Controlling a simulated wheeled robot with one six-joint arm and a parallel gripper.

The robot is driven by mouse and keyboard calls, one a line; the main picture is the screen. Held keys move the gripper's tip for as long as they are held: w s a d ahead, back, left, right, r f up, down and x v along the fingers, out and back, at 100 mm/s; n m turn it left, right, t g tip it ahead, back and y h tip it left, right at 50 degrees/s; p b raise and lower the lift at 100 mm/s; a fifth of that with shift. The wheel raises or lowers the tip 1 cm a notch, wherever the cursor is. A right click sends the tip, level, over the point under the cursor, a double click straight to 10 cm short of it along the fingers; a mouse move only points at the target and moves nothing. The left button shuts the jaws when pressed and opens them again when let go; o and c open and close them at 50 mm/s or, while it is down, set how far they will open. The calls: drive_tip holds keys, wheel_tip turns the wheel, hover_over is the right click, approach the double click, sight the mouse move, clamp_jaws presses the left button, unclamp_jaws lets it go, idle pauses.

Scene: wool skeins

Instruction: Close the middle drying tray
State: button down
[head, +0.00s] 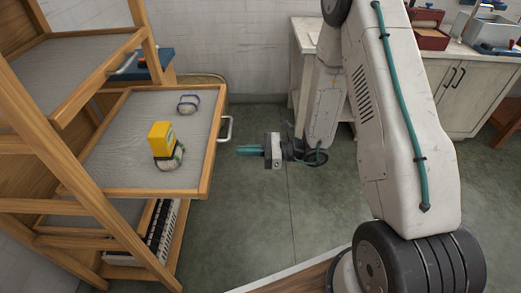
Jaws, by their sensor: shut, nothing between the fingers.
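The middle drying tray (190,188) is pulled out of the wooden rack (65,165) on the left, with a grey lining and a pale handle (225,129) on its front edge. My gripper (242,151) is shut and empty. It appears just right of the tray's front edge, pointing left towards it, apart from the handle in the picture.
An upper tray (75,68) with its own handle sits above the middle one. A lower shelf holds a dark and white item (161,232). A cabinet (455,90) with boxes on top stands behind on the right. Green floor (255,215) is clear between rack and arm.

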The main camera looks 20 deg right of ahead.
sight(215, 151)
drive_tip(key=x, duration=0.6)
drive_tip(key=shift+a, duration=0.15)
